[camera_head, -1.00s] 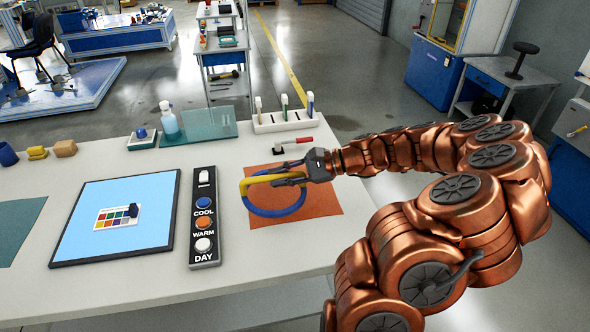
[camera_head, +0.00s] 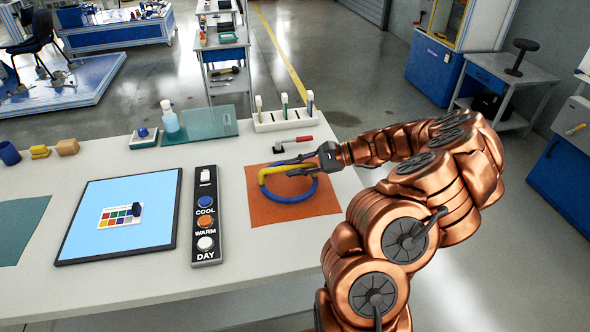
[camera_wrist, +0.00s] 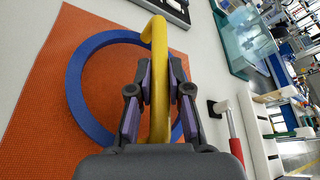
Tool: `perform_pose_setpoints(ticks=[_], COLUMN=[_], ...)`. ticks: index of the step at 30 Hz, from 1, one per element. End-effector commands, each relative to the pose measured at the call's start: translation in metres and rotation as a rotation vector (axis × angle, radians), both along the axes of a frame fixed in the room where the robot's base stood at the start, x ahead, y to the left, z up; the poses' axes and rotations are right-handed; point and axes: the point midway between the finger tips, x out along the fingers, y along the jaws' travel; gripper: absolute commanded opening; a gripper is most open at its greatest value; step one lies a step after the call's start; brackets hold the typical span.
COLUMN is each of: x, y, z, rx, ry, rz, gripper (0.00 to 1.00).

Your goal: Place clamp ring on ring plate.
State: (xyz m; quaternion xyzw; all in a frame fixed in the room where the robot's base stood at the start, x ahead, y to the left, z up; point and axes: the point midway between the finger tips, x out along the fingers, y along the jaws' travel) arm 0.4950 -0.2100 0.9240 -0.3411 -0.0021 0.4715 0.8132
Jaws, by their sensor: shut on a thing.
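The clamp ring appears to be the blue ring (camera_head: 287,200) with a raised yellow handle (camera_head: 268,172). It is over the orange mat (camera_head: 270,214) at the right of the table. My gripper (camera_head: 291,167) is shut on the yellow handle, reaching in from the right. In the wrist view, the handle (camera_wrist: 159,90) runs between the two fingers, and the blue ring (camera_wrist: 75,92) is over the orange mat (camera_wrist: 35,95). I cannot tell whether the ring touches the mat. I cannot identify the ring plate with certainty.
A black control strip (camera_head: 206,215) with buttons is left of the mat, beside a light-blue panel (camera_head: 90,225). A red-handled tool (camera_head: 292,144) and a white rack (camera_head: 284,121) are behind the mat. A blue floor platform (camera_head: 65,92) with a chair is far left.

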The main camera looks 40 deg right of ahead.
Motion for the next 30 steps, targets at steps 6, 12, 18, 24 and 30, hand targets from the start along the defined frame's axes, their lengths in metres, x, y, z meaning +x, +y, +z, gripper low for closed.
perform_pose_setpoints(ticks=[6,12,18,24,30], x=[0.0,0.0,0.0,-0.001,-0.001], y=[0.0,0.0,0.0,-0.001,0.0], z=[-0.015,-0.015,-0.02,-0.027,-0.027], rx=[0.001,0.001,0.0,-0.004,-0.003], ry=[0.002,0.001,0.002,0.005,0.005], rz=[-0.001,0.0,0.0,0.0,0.0], gripper=[0.0,0.0,0.0,0.0,0.36])
